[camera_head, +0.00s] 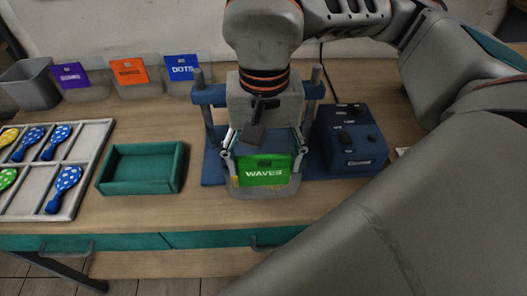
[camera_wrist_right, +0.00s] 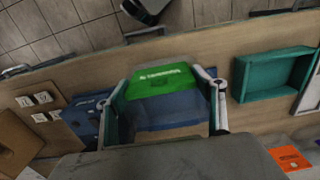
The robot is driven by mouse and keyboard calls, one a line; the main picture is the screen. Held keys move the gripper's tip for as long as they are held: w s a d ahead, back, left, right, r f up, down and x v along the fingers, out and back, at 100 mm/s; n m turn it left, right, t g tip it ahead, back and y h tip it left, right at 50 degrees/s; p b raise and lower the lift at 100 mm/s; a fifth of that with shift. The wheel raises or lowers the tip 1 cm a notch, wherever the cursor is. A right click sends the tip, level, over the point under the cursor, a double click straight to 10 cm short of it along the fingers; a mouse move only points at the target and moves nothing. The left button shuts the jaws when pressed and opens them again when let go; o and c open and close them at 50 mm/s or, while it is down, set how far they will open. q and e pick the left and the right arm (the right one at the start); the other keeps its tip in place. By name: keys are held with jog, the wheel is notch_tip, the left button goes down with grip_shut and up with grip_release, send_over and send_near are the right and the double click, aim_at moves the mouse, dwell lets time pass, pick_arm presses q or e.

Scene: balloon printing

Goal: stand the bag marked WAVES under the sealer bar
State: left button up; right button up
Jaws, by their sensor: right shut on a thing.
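The bag marked WAVES (camera_head: 264,171) has a green label band and a clear lower part. It is upright in front of the blue sealer (camera_head: 213,172); it also shows in the right wrist view (camera_wrist_right: 168,82). My right gripper (camera_head: 264,165) comes from above, with one finger at each side of the bag, shut on it. In the right wrist view the fingers (camera_wrist_right: 165,112) flank the bag. My arm hides the middle of the sealer and most of its bar (camera_head: 208,95). I cannot tell whether the bag touches the base. My left gripper is not in view.
A blue control box (camera_head: 352,140) stands right of the sealer. A green tray (camera_head: 141,169) lies to the left, beside a divided tray (camera_head: 84,165) of balloons. Purple (camera_head: 70,75), orange (camera_head: 129,71) and blue DOTS (camera_head: 181,68) bags stand behind, near a grey bin (camera_head: 31,86).

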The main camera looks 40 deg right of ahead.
jog(key=shift+w+d+f, duration=0.1)
jog(key=shift+f, duration=0.4)
jog(key=shift+w+d+f, duration=0.1)
jog(key=shift+w+d, duration=0.45)
jog(key=shift+w, duration=0.3)
jog(key=shift+w+d, duration=0.5)
jog(key=shift+w, duration=0.35)
jog(key=shift+w+d+f, duration=0.1)
jog(key=shift+w+d, duration=0.3)
jog(key=shift+w, duration=0.3)
jog(key=shift+w+d+f, duration=0.1)
jog(key=shift+w+d, duration=0.35)
jog(key=shift+w, duration=0.25)
jog(key=shift+w+d+f, duration=0.1)
jog(key=shift+w+d, duration=0.3)
jog(key=shift+w, duration=0.3)
jog(key=o, duration=1.2)
jog(key=shift+c, duration=0.2)
